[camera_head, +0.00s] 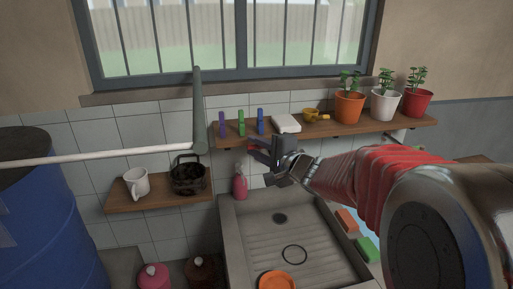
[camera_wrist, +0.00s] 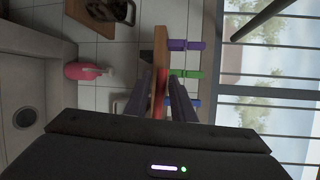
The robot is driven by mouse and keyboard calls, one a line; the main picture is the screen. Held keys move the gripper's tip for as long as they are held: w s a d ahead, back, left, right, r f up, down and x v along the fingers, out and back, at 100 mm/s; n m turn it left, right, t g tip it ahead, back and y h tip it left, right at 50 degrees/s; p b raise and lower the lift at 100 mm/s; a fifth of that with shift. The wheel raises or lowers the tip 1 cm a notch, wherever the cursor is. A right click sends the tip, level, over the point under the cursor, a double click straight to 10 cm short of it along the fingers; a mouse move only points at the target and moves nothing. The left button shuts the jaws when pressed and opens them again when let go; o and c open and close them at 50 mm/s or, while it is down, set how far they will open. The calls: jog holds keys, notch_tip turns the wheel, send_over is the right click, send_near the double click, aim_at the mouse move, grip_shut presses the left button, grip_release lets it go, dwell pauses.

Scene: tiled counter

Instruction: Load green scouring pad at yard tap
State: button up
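A green block (camera_head: 368,249), which looks like the scouring pad, lies on a pale ledge at the right side of the sink (camera_head: 232,231). My gripper (camera_head: 258,150) is above the sink's back edge, just below the wall shelf and well away from the green block. Its two fingers (camera_wrist: 167,98) stand apart in the wrist view. A small red thing (camera_wrist: 161,104) shows between them; I cannot tell what it is or whether they touch it. No tap spout is clearly visible. The green block is not in the wrist view.
The wall shelf (camera_head: 350,130) holds purple, green and blue pieces, a white block, a yellow cup and potted plants. A pink bottle (camera_head: 240,187) stands behind the sink. An orange block (camera_head: 347,220) lies beside the green one. An orange dish (camera_head: 277,281) is at the sink's front.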

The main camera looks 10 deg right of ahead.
grip_shut()
jog(key=shift+f, duration=0.1)
jog(key=shift+s, duration=0.1)
dwell(0.4)
jog(key=shift+s+d+n+g+y, duration=0.1)
jog(key=shift+s+n+g+y, duration=0.3)
jog(key=shift+n+g+y, duration=0.4)
jog(key=shift+s+d+n+g+y, duration=0.1)
jog(key=shift+s+n+g+y, duration=0.35)
jog(key=shift+n+y, duration=0.6)
jog(key=shift+o, duration=1)
grip_release()
jog(key=shift+w, duration=0.1)
jog(key=v, duration=1.3)
jog(key=shift+s+d, duration=0.25)
